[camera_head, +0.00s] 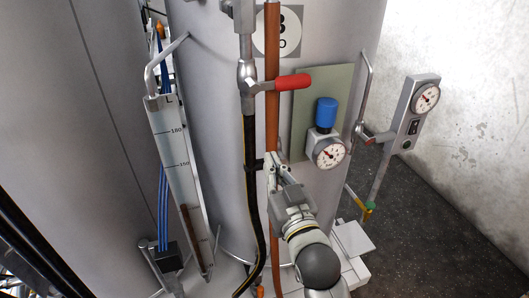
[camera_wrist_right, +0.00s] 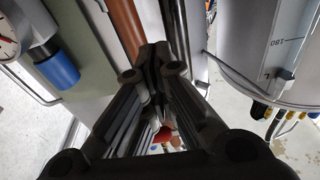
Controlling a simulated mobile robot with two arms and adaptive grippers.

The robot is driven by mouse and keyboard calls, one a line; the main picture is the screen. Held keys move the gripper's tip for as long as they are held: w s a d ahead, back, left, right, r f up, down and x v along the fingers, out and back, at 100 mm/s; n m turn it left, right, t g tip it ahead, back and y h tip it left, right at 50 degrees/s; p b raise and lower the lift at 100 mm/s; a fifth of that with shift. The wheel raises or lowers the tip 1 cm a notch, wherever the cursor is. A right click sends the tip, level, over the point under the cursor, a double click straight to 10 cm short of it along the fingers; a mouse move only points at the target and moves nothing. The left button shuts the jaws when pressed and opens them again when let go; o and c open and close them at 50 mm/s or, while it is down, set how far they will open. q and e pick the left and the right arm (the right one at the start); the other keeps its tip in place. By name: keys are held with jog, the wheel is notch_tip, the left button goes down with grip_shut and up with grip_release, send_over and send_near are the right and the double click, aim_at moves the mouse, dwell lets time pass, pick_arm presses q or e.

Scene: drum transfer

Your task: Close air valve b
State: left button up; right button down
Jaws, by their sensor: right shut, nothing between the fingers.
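A valve with a red lever handle (camera_head: 292,82) sits on the vertical metal pipe (camera_head: 246,45) in the head view. The lever points right, across the pipe, and passes in front of the copper-coloured pipe (camera_head: 272,130). I cannot read a label naming this valve. My right gripper (camera_head: 272,163) is below the lever, close to the copper-coloured pipe and apart from the lever. It is shut and empty. In the wrist view the fingers (camera_wrist_right: 155,62) are together, and a bit of red (camera_wrist_right: 165,134) shows between the finger links. My left gripper is not in view.
A blue-capped regulator (camera_head: 326,112) with a gauge (camera_head: 329,153) is on a greenish panel (camera_head: 305,75) right of the lever. A black hose (camera_head: 251,200) hangs below the valve. A scaled level tube (camera_head: 177,150) stands left, and a second gauge (camera_head: 426,97) is on a post at right.

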aim_at(261, 164)
jog(key=p+x, duration=0.2)
jog(key=x, duration=0.6)
jog(key=shift+w+a+r, duration=0.1)
jog(key=shift+w, duration=0.2)
pick_arm(q)
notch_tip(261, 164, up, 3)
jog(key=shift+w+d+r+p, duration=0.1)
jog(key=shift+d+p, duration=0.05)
jog(key=shift+p, duration=0.35)
pick_arm(e)
jog(key=f, duration=0.4)
jog(key=shift+s+f, duration=0.1)
jog(key=shift+s, duration=0.25)
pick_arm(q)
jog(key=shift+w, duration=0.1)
